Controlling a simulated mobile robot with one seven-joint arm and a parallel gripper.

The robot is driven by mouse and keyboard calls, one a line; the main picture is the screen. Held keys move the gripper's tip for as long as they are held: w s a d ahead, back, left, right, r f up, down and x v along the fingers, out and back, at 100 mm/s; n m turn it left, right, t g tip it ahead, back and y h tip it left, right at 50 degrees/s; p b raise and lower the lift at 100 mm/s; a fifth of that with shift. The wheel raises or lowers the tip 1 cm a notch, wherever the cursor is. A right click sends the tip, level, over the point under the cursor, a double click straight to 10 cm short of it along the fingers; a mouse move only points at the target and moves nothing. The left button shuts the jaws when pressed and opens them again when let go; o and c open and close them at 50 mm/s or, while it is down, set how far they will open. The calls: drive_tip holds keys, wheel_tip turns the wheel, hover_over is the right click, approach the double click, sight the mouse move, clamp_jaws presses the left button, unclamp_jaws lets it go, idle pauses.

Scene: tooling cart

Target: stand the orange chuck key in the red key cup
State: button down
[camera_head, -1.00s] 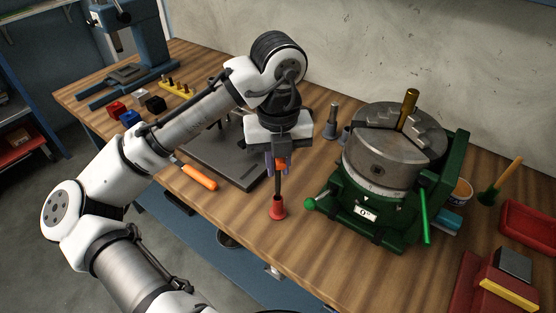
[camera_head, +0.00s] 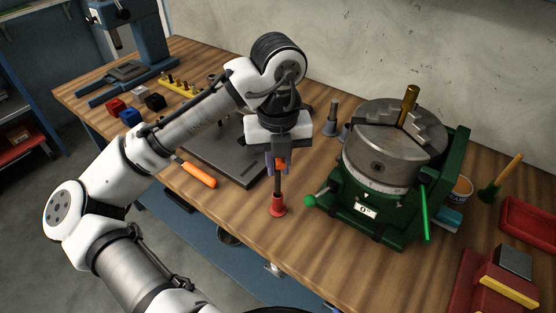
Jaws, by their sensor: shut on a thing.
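My gripper (camera_head: 277,165) points down above the red key cup (camera_head: 278,208) and is shut on the orange chuck key (camera_head: 281,162). Only a bit of orange shows between the fingers. The key's dark shank (camera_head: 278,186) hangs upright below the fingers. Its lower end meets the cup's mouth and seems to be inside it; how deep, I cannot tell. The cup stands upright on the wooden bench near its front edge.
A green rotary chuck (camera_head: 375,205) with a green-knobbed handle stands close on the right. An orange-handled tool (camera_head: 198,174) lies to the left beside a dark plate (camera_head: 225,158). Grey upright parts (camera_head: 332,120) stand behind. Bare bench lies in front of the chuck.

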sight(278, 194)
drive_tip(key=shift+f+b, duration=1.6)
drive_tip(key=shift+f, duration=1.3)
idle(1.8)
drive_tip(key=c, duration=0.9)
unclamp_jaws()
drive_tip(key=shift+r, duration=0.1)
drive_tip(key=shift+r+p, duration=2.95)
drive_tip(key=shift+p, duration=0.15)
drive_tip(key=shift+f, duration=0.1)
